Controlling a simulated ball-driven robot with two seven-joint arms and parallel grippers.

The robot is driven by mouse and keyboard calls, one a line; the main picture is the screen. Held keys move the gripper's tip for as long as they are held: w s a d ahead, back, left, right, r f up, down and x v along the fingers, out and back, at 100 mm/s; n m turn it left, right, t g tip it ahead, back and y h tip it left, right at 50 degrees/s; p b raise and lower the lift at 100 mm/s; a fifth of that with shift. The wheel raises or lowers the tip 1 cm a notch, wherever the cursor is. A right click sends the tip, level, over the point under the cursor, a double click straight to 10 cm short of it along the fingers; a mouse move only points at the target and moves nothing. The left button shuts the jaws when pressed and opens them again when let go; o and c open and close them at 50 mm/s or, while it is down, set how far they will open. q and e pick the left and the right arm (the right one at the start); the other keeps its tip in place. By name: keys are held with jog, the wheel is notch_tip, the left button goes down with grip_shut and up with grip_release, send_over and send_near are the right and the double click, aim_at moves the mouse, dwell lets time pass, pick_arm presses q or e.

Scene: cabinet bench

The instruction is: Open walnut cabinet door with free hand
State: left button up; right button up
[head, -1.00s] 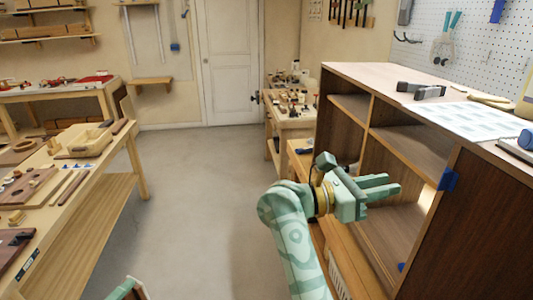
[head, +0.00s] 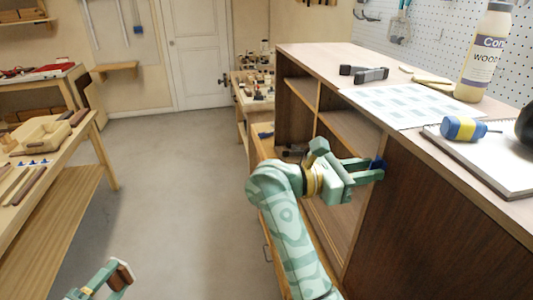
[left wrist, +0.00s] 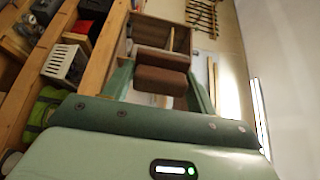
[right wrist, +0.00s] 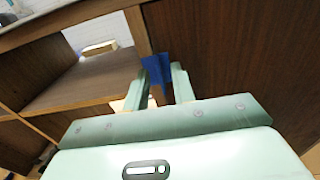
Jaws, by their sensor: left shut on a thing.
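The walnut cabinet (head: 440,215) stands at the right, with open shelves on its left part and a dark walnut panel nearest me. A blue tab (right wrist: 157,68) sits at the edge between the shelves and the dark panel. My right gripper (head: 378,172) is at this tab. In the right wrist view its fingers (right wrist: 162,88) are apart, with the tab between or just beyond them; contact is unclear. My left gripper (head: 108,277), low at the left, is shut on a brown block (left wrist: 160,75). The block also shows in the head view (head: 122,275).
The cabinet top holds a glue bottle (head: 487,52), a blue-yellow tape roll (head: 463,129), a printed sheet (head: 400,104) and a black clamp (head: 363,73). A workbench (head: 60,150) with wooden parts stands at the left. The floor (head: 170,190) between is clear.

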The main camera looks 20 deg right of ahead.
jog(key=shift+a, duration=0.2)
jog(key=shift+r, duration=0.1)
grip_shut()
dwell(1.0)
